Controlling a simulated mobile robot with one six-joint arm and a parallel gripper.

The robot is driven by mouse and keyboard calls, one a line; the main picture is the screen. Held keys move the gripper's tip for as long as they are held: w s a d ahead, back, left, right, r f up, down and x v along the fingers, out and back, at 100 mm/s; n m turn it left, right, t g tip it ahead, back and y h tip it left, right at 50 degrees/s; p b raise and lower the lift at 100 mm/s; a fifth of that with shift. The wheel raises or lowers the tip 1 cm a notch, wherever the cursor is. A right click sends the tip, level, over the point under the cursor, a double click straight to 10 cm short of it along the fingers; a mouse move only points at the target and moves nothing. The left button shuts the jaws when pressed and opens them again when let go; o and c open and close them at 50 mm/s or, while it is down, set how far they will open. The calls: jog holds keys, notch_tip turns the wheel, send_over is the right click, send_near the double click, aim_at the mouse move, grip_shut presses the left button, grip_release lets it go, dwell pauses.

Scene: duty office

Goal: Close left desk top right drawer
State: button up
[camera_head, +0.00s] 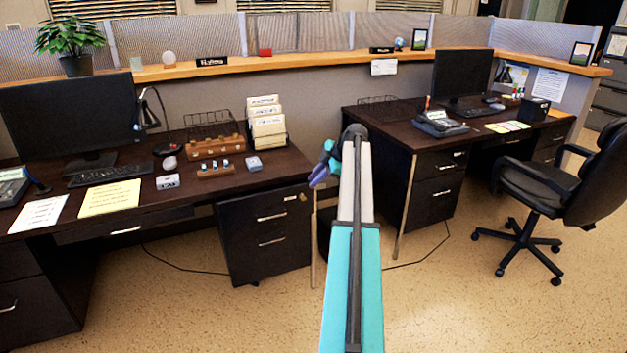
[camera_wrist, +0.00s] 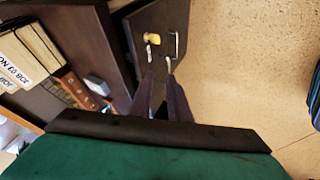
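The left desk (camera_head: 225,187) has a dark right-hand pedestal with pale bar handles. Its top right drawer (camera_head: 245,212) appears to stand out from under the desktop. Small yellow and pale items show at the drawer, but I cannot tell whether they lie inside. In the wrist view the drawer (camera_wrist: 148,22) is ahead of the fingertips, with the yellow item (camera_wrist: 152,38) and a pale handle (camera_wrist: 177,45). My gripper (camera_head: 318,176) is just right of the pedestal in the head view. In the wrist view my gripper (camera_wrist: 160,72) has its fingers apart and looks empty; contact cannot be told.
A file holder (camera_head: 267,125) stands on the left desk's right end, with small boxes and wooden holders nearby. The right desk (camera_head: 385,128) is beyond my arm. A black office chair (camera_head: 555,185) stands at the right. The floor (camera_head: 440,300) in front is largely clear.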

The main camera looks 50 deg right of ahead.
jog(key=w+a+f+m+g+y, duration=0.1)
jog(key=w+a+f+m+g, duration=0.25)
jog(key=a+f, duration=1.55)
jog(key=s+a+f+m+g, duration=0.1)
jog(key=s+a+f, duration=0.1)
jog(key=a+f, duration=0.7)
jog(key=s+a+f+m+g, duration=0.2)
jog(key=a+f, duration=0.6)
jog(key=a, duration=0.4)
jog(key=s+a+f+m+g, duration=0.1)
jog(key=s+a+f, duration=0.45)
jog(key=a, duration=0.25)
jog(key=s+a+f+m+g, duration=0.1)
jog(key=s+a+f+g, duration=0.1)
jog(key=s+a+f, duration=0.4)
jog(key=s+a+f+m+g+h, duration=0.1)
jog(key=s+a, duration=0.3)
jog(key=s, duration=0.5)
jog(key=s+a+f+m+g+h, duration=0.1)
jog(key=s+a, duration=0.4)
jog(key=s, duration=0.5)
notch_tip(320, 180, down, 3)
jog(key=shift+s+a+r+m+h, duration=0.1)
jog(key=shift+s+a+m+h, duration=0.25)
jog(key=shift+h, duration=0.15)
jog(key=shift+s, duration=0.1)
